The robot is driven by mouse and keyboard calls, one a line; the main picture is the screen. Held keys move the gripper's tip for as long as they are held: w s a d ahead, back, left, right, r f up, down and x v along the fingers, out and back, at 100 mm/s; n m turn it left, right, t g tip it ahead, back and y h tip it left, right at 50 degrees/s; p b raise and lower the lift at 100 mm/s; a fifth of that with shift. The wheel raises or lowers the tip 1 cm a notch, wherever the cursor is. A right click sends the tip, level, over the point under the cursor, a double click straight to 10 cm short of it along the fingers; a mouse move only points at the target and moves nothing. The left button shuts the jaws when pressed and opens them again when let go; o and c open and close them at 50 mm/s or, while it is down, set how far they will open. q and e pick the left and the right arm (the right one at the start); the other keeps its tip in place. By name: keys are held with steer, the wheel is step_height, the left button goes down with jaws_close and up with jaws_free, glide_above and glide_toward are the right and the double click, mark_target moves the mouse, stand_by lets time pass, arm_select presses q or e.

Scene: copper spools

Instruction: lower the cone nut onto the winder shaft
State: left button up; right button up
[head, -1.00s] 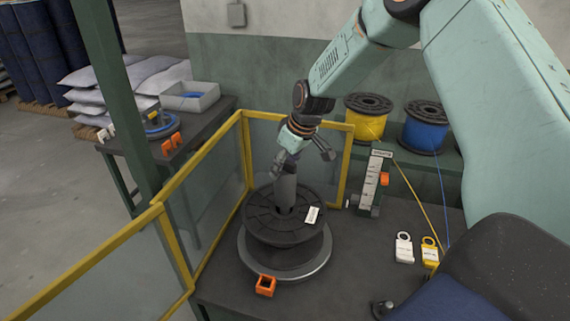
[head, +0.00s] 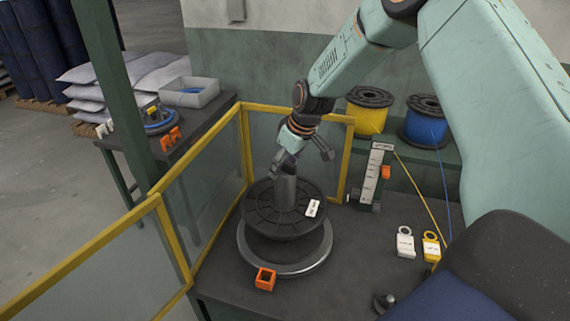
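A dark spool (head: 262,212) lies flat on a round plate with a light metal rim (head: 285,271) on the bench. A grey upright piece (head: 286,192) stands at the spool's centre, its lower end at the hole. I cannot tell how much of it is cone nut and how much winder shaft. My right gripper (head: 305,157) is just above it, pointing down. One dark finger is close to the grey piece's top, the other stands off to the right. Whether it grips the piece is unclear. My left gripper is not in view.
Yellow-framed clear panels (head: 209,185) stand left of and behind the spool. An orange square piece (head: 265,279) lies in front. A scale stand (head: 371,178), white tag (head: 405,242) and yellow tag (head: 431,246) are to the right. Yellow (head: 369,112) and blue (head: 425,123) spools stand behind.

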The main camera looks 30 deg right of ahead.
steer(key=o, duration=0.3)
steer(key=shift+s+f, duration=0.1)
steer(key=v, duration=1.2)
stand_by(0.6)
steer(key=x, duration=1.1)
steer(key=shift+f, duration=0.35)
steer(key=shift+w+r+p, duration=0.3)
steer(key=shift+r+p, duration=0.1)
steer(key=shift+r, duration=0.05)
